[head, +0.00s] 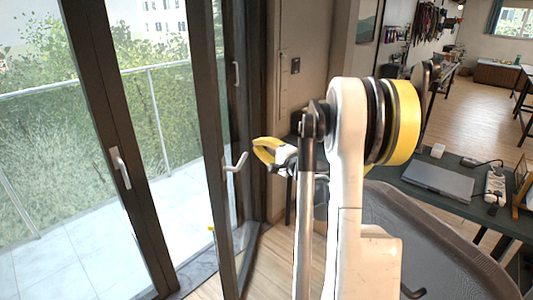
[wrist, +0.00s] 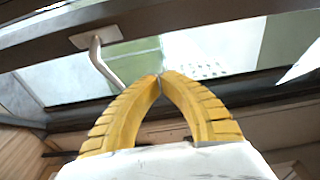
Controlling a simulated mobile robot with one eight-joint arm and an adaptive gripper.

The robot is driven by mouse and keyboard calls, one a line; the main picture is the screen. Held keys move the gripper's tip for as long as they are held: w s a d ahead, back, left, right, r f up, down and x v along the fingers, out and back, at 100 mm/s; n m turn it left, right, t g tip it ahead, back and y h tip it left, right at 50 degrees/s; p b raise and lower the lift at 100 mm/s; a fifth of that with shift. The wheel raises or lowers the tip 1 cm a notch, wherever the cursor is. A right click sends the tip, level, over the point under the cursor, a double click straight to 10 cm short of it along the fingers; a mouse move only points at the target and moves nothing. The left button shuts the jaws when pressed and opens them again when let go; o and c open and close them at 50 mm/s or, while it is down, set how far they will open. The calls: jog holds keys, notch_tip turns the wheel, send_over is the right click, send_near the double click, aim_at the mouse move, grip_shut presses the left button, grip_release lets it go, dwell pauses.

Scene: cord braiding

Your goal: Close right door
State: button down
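The right door (head: 212,130) is a dark-framed glass door, standing swung open at an angle and seen nearly edge-on in the head view. Its pale lever handle (head: 236,163) sticks out toward my gripper. In the wrist view, the door frame (wrist: 55,32) crosses the top and the handle (wrist: 103,65) hangs just left of my fingers. My gripper (head: 256,147) has yellow ribbed fingers, whose tips meet in an arch in the wrist view (wrist: 160,78). It is shut and empty, close to the handle's right side. Whether it touches the door cannot be told.
The left door (head: 105,110), with its own handle (head: 120,168), stands left of a gap onto a tiled balcony (head: 190,240) with a railing. Wooden floor shows between.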

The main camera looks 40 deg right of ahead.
jog(key=shift+w, duration=1.2)
jog(key=shift+a, duration=0.1)
